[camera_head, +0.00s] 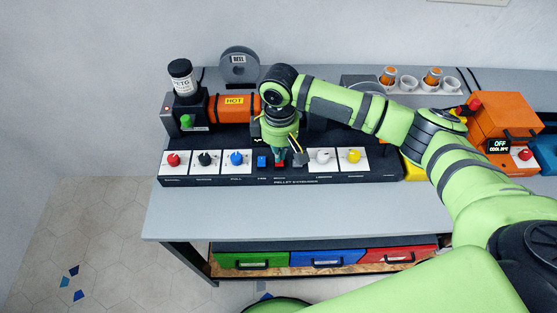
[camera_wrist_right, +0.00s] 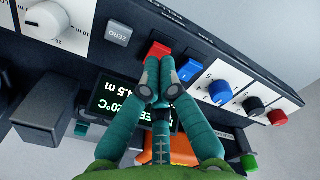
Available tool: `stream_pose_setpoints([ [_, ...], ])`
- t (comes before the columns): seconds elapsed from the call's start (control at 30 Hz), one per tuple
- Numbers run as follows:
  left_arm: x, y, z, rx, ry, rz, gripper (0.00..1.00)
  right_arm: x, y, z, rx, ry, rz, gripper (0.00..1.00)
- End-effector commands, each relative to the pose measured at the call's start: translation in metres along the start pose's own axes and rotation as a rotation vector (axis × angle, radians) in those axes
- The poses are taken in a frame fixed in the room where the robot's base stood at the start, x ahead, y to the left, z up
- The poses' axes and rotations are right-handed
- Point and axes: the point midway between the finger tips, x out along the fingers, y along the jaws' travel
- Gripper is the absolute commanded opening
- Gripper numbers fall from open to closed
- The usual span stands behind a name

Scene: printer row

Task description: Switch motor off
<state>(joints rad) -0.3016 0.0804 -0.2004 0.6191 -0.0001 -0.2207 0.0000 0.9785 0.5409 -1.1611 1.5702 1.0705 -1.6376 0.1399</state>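The pellet extruder's long dark control panel (camera_head: 225,180) runs along the bench front. It carries a red rocker switch (camera_head: 280,164) beside a blue rocker switch (camera_head: 262,162). My right gripper (camera_head: 279,155) reaches down over the red switch, its fingers pointing at the panel. In the right wrist view the teal fingertips (camera_wrist_right: 160,76) are together with nothing between them. They lie at the red switch (camera_wrist_right: 160,50) and partly cover it. I cannot tell whether they touch it or which way it is tipped. The blue switch (camera_wrist_right: 189,70) is just beside them. My left gripper is out of view.
Red (camera_head: 173,159), black and blue knobs sit left of the switches; white and yellow (camera_head: 354,156) knobs sit right. A grey ZERO button (camera_wrist_right: 119,32) is near the red switch. An orange machine (camera_head: 505,120) with an OFF display stands right. The bench front (camera_head: 300,215) is clear.

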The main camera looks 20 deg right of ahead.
Motion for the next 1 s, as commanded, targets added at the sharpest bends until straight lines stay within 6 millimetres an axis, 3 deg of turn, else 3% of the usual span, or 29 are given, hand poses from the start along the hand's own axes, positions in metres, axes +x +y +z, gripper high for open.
stream_pose_setpoints([
  [1.0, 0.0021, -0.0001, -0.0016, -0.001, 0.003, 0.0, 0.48, 0.0065, -0.0002, -0.0001, 0.0, 0.0, -0.001, 0.0],
])
